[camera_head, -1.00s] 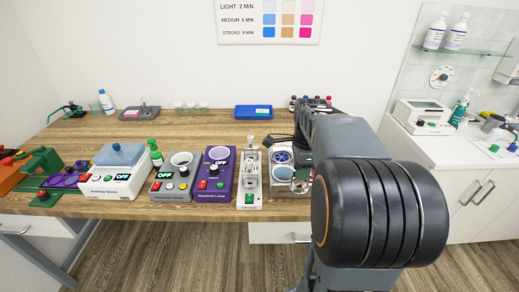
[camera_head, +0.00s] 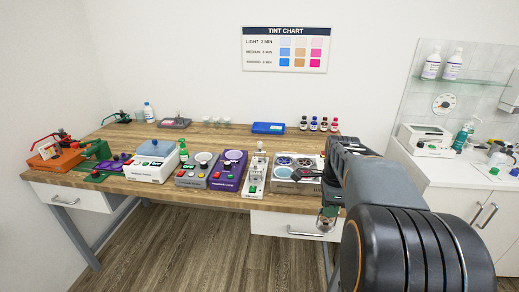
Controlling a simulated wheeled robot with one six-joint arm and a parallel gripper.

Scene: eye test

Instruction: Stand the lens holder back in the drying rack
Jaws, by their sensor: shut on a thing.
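My gripper (camera_head: 328,208) hangs at the lower end of my dark arm, in front of the table's front edge and right of the middle. It is shut on a small metal-framed thing with a green patch (camera_head: 326,222), which looks like the lens holder. It is small, and the jaws partly cover it. It hangs in front of a drawer front, apart from the table top. I cannot pick out the drying rack with certainty; my arm hides the right end of the table.
A tinting unit with round wells (camera_head: 284,173) stands just left of my arm. Left of it are a slim grey instrument (camera_head: 255,175), a purple lamp unit (camera_head: 228,172) and a white-blue device (camera_head: 150,162). A blue tray (camera_head: 268,128) and several bottles (camera_head: 314,124) stand behind.

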